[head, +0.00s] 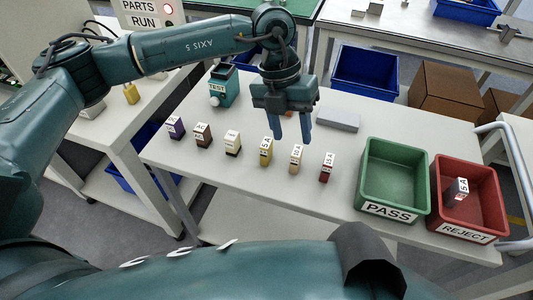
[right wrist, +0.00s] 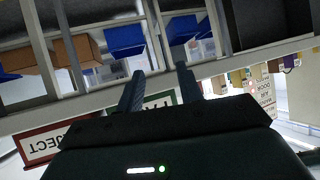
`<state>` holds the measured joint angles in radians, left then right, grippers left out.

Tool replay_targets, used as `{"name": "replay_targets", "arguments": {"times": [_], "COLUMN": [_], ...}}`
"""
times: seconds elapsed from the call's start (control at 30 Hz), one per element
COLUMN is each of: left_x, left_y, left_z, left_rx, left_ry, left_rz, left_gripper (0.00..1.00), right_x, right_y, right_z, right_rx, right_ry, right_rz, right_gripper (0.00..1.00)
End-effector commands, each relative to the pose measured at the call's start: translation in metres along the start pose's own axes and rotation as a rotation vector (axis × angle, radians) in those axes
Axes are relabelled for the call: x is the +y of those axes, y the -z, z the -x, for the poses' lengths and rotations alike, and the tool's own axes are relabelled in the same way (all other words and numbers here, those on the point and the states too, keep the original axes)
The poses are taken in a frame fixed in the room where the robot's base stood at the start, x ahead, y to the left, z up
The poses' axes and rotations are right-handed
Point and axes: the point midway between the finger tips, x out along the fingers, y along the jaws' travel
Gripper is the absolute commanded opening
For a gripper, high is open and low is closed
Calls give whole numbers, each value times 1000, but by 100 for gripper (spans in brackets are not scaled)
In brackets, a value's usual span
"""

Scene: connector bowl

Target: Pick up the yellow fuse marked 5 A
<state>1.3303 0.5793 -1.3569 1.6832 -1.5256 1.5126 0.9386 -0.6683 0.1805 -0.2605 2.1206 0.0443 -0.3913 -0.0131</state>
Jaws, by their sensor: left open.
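The yellow fuse (head: 266,152) stands upright on the white table in the head view, in a row with several other fuses; its top label seems to read 5 A. My left gripper (head: 292,138) points down with its fingers apart and empty. In the picture it is just right of the yellow fuse and above the tan fuse (head: 296,159), touching neither as far as I can tell. My right gripper (right wrist: 160,70) shows in the right wrist view, fingers apart with nothing between them. In the head view its fingers are not seen.
Purple (head: 174,127), brown (head: 203,135), cream (head: 232,144) and dark red (head: 327,167) fuses share the row. The green PASS bin (head: 392,172) looks empty; the red REJECT bin (head: 482,185) holds a fuse (head: 457,191). A grey block (head: 338,119) and teal tester (head: 224,87) stand behind.

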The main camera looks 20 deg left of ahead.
Motion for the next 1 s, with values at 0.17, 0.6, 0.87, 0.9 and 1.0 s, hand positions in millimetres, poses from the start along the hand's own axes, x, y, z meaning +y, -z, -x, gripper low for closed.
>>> {"name": "replay_targets", "arguments": {"times": [0.17, 0.6, 0.87, 0.9, 1.0], "left_x": [49, 74, 79, 80, 84], "left_y": [-20, -29, -32, -33, -36], "left_z": [36, -21, -40, -45, -59], "left_rx": [-97, -108, -109, -108, -108], "left_ry": [-228, -266, -265, -264, -264], "left_rz": [89, 107, 106, 106, 105], "left_gripper": [45, 45, 45, 45, 45], "right_x": [-2, -3, -3, -2, 0], "right_y": [2, 4, 4, 4, 4], "right_z": [0, 4, 5, 6, 7], "right_rx": [11, 2, -7, -9, -17], "right_ry": [9, 6, 4, 2, -4], "right_rz": [5, 18, 20, 20, 16], "right_gripper": [36, 36, 36, 36, 36]}}
